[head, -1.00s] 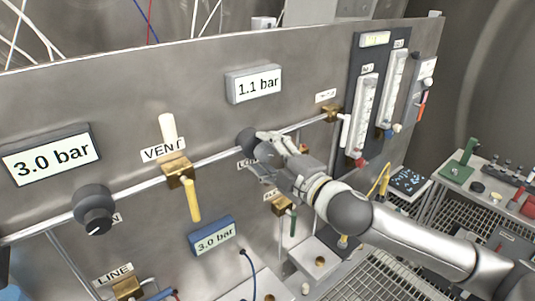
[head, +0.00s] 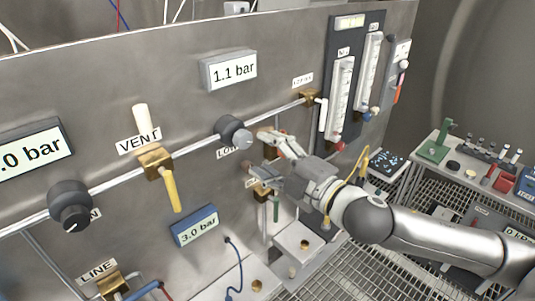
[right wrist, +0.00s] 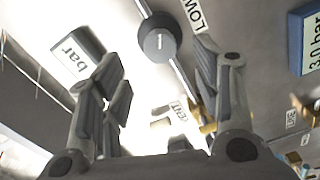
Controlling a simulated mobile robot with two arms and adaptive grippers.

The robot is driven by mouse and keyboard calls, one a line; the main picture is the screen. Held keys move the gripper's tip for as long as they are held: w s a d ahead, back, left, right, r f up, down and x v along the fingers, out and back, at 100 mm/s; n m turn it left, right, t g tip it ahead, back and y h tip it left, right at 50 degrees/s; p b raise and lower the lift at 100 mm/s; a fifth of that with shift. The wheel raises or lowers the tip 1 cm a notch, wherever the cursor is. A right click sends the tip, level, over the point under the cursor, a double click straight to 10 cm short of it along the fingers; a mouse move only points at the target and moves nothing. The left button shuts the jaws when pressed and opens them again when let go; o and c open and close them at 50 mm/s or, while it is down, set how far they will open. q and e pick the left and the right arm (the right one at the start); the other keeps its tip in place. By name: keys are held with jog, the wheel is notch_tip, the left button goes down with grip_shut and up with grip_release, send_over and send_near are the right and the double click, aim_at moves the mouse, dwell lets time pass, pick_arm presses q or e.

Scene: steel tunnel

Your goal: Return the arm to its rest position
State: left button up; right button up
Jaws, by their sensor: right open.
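My right gripper (head: 262,153) is open and empty. It is in front of the steel panel (head: 100,120), just right of and below the dark round knob (head: 233,131) above the partly covered LOW label. In the right wrist view the open fingers (right wrist: 165,105) frame that knob (right wrist: 160,40), apart from it, with the LOW label (right wrist: 197,15) beside it. My right arm (head: 440,235) reaches in from the lower right. My left gripper is not in view.
The panel carries a 1.1 bar display (head: 230,71), a yellow-handled VENT valve (head: 156,160), another knob (head: 71,204) and a blue 3.0 bar gauge (head: 196,226). Flow meters (head: 341,97) stand at the right. A bench (head: 448,172) with small items is beyond my arm.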

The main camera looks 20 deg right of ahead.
jog(key=s+d+f+m+g+h, duration=0.1)
jog(key=s+f+m+g+h, duration=0.4)
jog(key=f, duration=0.6)
jog(key=s+d+f+m+g+h, duration=0.1)
jog(key=s+f+m, duration=0.2)
jog(key=f+m, duration=0.55)
jog(key=s+a+f+m+g, duration=0.25)
jog(key=s+f+g, duration=0.55)
jog(key=s+f, duration=0.8)
notch_tip(320, 180, down, 31)
jog(key=s+b, duration=0.2)
jog(key=b, duration=0.6)
jog(key=s+d+f+g+b, duration=0.1)
jog(key=s+d+f+b, duration=0.1)
jog(key=s+f, duration=0.6)
jog(key=s+d+f+g+b, duration=0.1)
jog(key=s+f+b, duration=0.3)
jog(key=s+f, duration=0.5)
notch_tip(320, 180, down, 7)
jog(key=shift+s+d+r, duration=0.2)
jog(key=shift+d, duration=0.3)
